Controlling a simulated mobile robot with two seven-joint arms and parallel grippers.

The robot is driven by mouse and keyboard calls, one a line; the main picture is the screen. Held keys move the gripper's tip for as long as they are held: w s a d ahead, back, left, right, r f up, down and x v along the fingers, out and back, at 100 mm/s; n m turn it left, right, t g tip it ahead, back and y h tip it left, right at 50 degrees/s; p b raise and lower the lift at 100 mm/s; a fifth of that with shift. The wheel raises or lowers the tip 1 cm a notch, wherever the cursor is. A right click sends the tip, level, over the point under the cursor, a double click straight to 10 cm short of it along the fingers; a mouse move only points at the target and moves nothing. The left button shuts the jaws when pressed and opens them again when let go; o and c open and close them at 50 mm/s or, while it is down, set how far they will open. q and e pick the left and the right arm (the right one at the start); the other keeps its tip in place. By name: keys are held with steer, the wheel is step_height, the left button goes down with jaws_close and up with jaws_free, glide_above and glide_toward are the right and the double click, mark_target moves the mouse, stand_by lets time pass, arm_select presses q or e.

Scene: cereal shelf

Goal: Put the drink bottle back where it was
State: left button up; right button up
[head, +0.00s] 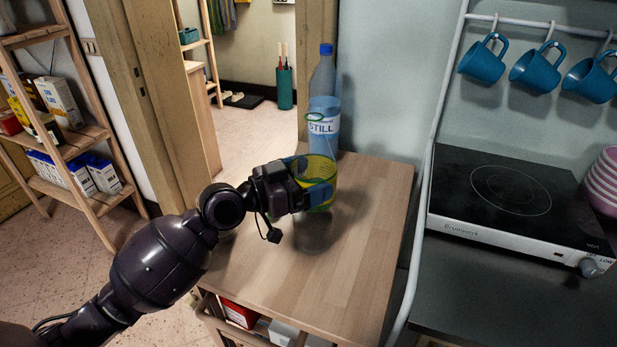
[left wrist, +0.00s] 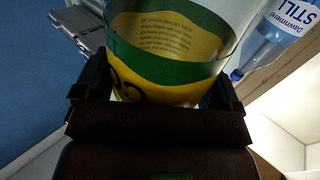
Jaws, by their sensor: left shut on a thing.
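My left gripper (head: 312,182) is shut on a round container with a green and yellow label (head: 322,168), at the back of the wooden table top. In the left wrist view the container (left wrist: 165,60) sits upright in the picture between both fingers, with small print on its label. I cannot tell whether its base touches the table. A clear water bottle with a blue cap and a "STILL" label (head: 324,104) stands upright just behind it, its lower part hidden. This bottle also shows at the right in the left wrist view (left wrist: 278,32). My right gripper is not in view.
The wooden table top (head: 345,270) is bare in front. A hotplate (head: 510,195) stands on the dark counter to the right, with blue mugs (head: 536,72) hanging above and pink bowls (head: 604,182) beside it. A wooden shelf with boxes (head: 62,102) stands at left.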

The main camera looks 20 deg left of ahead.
arm_select(q)
steer(key=shift+f, duration=0.15)
steer(key=o, duration=1.6)
steer(key=shift+c, duration=0.2)
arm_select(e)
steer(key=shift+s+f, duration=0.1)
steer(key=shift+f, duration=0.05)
arm_select(q)
steer(key=shift+s+a+r, duration=0.1)
steer(key=shift+r, duration=0.1)
steer(key=b+v, duration=0.2)
steer(key=v, duration=0.9)
steer(key=shift+s+a, duration=0.25)
steer(key=shift+a, duration=0.05)
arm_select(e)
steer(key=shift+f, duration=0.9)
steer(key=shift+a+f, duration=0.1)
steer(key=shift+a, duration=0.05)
